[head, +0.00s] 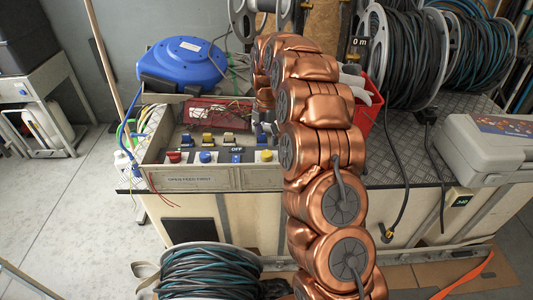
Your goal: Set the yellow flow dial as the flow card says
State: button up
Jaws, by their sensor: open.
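My copper arm reaches over the bench. My gripper (263,132) is partly hidden by the arm, open, just above and behind the yellow dial; I cannot tell if they touch. A label on the box reads "OPEN FEED FIRST" (190,180). A small dark green card (460,200) on the bench front has pale marks too small to read surely.
Several levers (208,139) stand behind the knobs. A red bin (369,105) is right of my arm. A blue hose reel (185,62), cable drums (410,60) and a grey case (492,147) are on the bench.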

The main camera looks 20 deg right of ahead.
aim_at(266, 153)
jog(key=shift+f+p, duration=0.85)
jog(key=shift+f, duration=3.15)
jog(key=shift+c, duration=0.4)
jog(key=c, duration=1.1)
jog(key=shift+o, duration=0.2)
